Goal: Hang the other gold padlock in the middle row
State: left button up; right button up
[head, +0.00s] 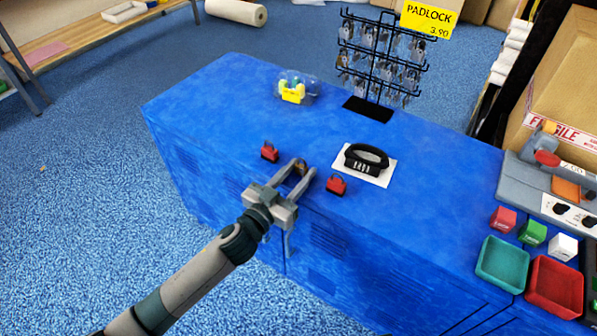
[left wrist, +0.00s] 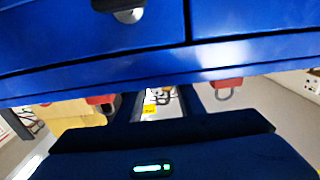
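A small gold-brown padlock (head: 300,168) stands near the front edge of the blue cabinet top. My left gripper (head: 305,167) reaches over that edge with its fingers apart, one on each side of the padlock. I cannot tell whether the fingers touch it. A wire rack (head: 385,62) with several hanging padlocks stands at the back under a yellow PADLOCK sign (head: 430,18); its rows are too small to make out well. In the left wrist view, the yellow sign (left wrist: 150,109) shows between the fingers; the gold padlock is not clear there. My right gripper is out of view.
Red padlocks stand left (head: 269,152) and right (head: 336,185) of my left gripper. A black combination lock (head: 366,160) lies on a white card. A yellow item in clear plastic (head: 292,93) is at the back left. Trays, including a red one (head: 555,287), are at right.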

pick_arm(q)
jog(key=c, duration=0.5)
jog(key=shift+c, duration=0.2)
jog(key=shift+s+a+r+p, duration=0.15)
jog(key=shift+s+r+p, duration=0.05)
jog(key=shift+r+p, duration=0.9)
jog(key=shift+s+a+f, duration=0.1)
jog(key=shift+s, duration=0.05)
jog(key=p+v, duration=0.2)
jog(key=v, duration=0.6)
dwell(1.2)
